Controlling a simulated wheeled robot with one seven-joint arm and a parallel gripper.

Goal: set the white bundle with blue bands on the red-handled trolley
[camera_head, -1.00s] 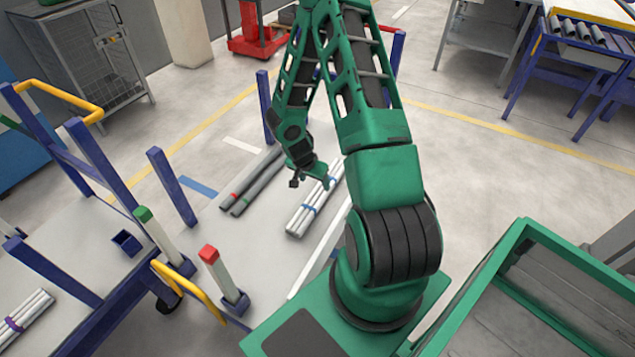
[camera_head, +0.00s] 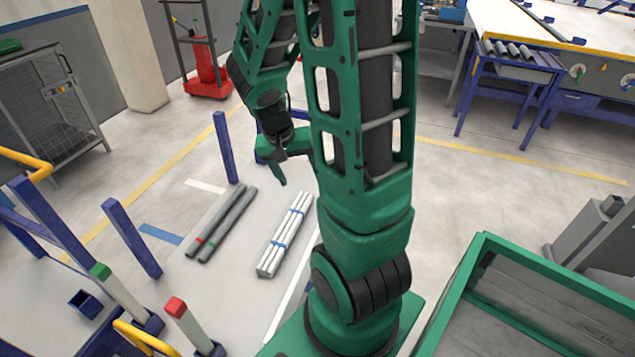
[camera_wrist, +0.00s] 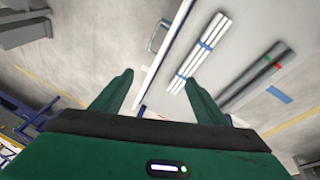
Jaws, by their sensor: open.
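The white bundle with blue bands (camera_head: 283,240) lies flat on a light grey surface, apart from my gripper; it also shows in the wrist view (camera_wrist: 200,50). My gripper (camera_head: 273,160) is above and beyond the bundle's far end, partly edge-on in the head view. In the wrist view its two fingers (camera_wrist: 158,80) are spread with nothing between them. A red-topped post (camera_head: 183,316) stands at the lower left, near the bundle's surface. I cannot tell for sure which deck it belongs to.
A grey bundle (camera_head: 222,225) with red and green bands lies left of the white one. Blue posts (camera_head: 227,148) stand around it. A green-topped post (camera_head: 115,290) and yellow handle are at left. A green-framed bin (camera_head: 540,275) is at lower right. Open floor lies behind.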

